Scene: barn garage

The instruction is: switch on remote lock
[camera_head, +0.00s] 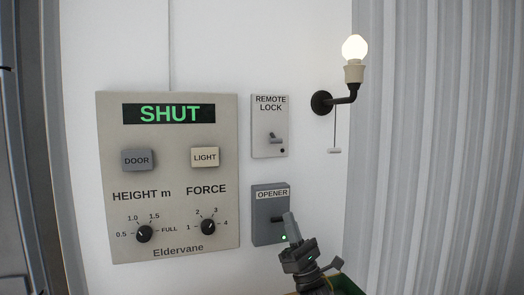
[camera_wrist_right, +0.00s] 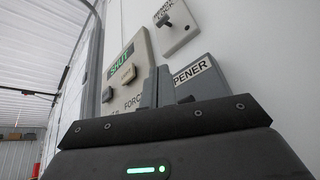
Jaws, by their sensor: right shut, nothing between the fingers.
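The remote lock switch (camera_head: 270,126) is a pale plate on the white wall, right of the large control panel. Its small grey toggle (camera_head: 275,139) sticks out below the label, with a small dark, unlit dot at its lower right. I cannot tell the toggle's exact position. The plate also shows high in the right wrist view (camera_wrist_right: 179,28). My right gripper (camera_head: 289,222) is shut and empty, pointing up in front of the opener box, below the remote lock and apart from it. Its closed fingers also show in the right wrist view (camera_wrist_right: 157,86). My left gripper is not in view.
The grey opener box (camera_head: 265,235) with a dark lever is partly behind my right gripper. The control panel (camera_head: 170,232) at left reads SHUT in green and has buttons and dials. A lit wall lamp (camera_head: 354,72) with a pull cord is at upper right, near corrugated panelling.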

